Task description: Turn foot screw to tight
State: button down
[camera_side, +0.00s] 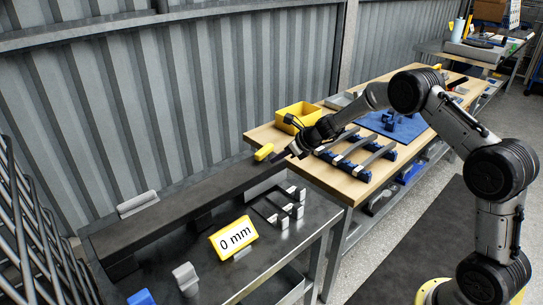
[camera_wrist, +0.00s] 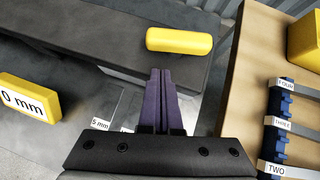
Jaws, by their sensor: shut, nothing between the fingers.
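My gripper (camera_side: 288,154) is over the near end of the bench, close to a yellow rounded bar (camera_side: 264,152) on a long dark beam (camera_side: 190,199). In the wrist view its two purple fingers (camera_wrist: 161,75) are together with nothing between them. The yellow bar (camera_wrist: 180,41) lies just beyond the fingertips, apart from them in the picture. A yellow-framed sign reading "0 mm" (camera_side: 234,238) stands on the dark metal table and also shows in the wrist view (camera_wrist: 30,103). I cannot make out which part is the foot screw.
Small pale blocks (camera_side: 297,194) stand on the metal table; a "5 mm" label (camera_wrist: 101,124) shows there. On the wooden bench (camera_side: 262,135) are a yellow bin (camera_side: 298,117) and blue holders with metal bars (camera_side: 352,150), labelled TWO, THREE and FOUR. A corrugated wall (camera_side: 170,100) stands behind.

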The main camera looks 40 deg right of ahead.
aim_at(262, 158)
jog(key=shift+w+a, duration=0.15)
jog(key=shift+w, duration=0.45)
jog(key=shift+w+a, duration=0.15)
jog(key=shift+w, duration=0.4)
jog(key=shift+w+a, duration=0.15)
jog(key=shift+w, duration=0.05)
jog(key=shift+w+a, duration=0.25)
jog(key=shift+w+a+r+m+h, duration=0.15)
jog(key=shift+a+m+h, duration=0.1)
jog(key=shift+m+h, duration=0.25)
jog(key=shift+a, duration=0.1)
